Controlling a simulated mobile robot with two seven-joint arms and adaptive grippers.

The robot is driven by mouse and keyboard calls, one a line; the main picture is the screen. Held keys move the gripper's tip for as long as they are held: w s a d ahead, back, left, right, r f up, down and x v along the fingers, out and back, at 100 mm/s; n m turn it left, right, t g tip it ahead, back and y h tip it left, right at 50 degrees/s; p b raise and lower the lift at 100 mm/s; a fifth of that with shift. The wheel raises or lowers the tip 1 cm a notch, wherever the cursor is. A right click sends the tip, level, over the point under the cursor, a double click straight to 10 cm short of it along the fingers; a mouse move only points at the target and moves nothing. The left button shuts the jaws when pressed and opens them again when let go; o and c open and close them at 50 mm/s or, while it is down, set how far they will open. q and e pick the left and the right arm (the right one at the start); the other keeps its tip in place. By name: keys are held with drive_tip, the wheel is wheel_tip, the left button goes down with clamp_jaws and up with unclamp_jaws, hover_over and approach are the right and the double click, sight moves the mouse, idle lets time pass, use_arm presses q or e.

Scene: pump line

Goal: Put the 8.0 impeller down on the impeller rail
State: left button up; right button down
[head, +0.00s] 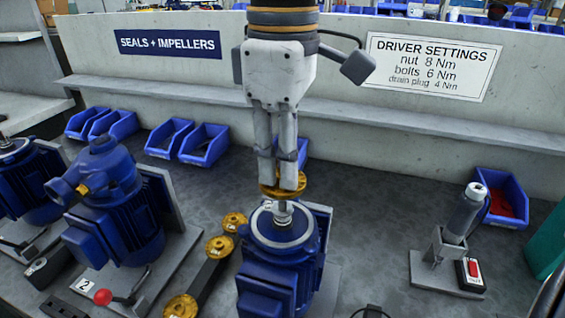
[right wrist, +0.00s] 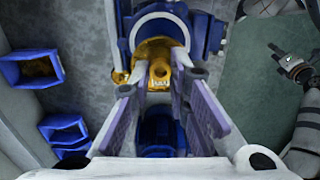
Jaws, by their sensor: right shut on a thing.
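My right gripper (head: 289,184) points down in the middle of the head view and is shut on a gold impeller (head: 268,190). The impeller sits just above the silver shaft end of the middle blue motor (head: 275,270); whether it touches the shaft I cannot tell. In the right wrist view the impeller (right wrist: 158,68) shows between the fingers, its marking too small to read. The impeller rail (head: 207,280) is a dark bar left of this motor, with gold impellers (head: 219,246) on it.
An assembled blue pump (head: 110,205) with a red-knobbed lever stands to the left. Blue bins (head: 205,144) line the back. A driver on a stand (head: 460,225) and a bin with red parts (head: 502,200) are at right. The bench between motor and driver is clear.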

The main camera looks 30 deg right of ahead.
drive_tip(key=shift+r, duration=3)
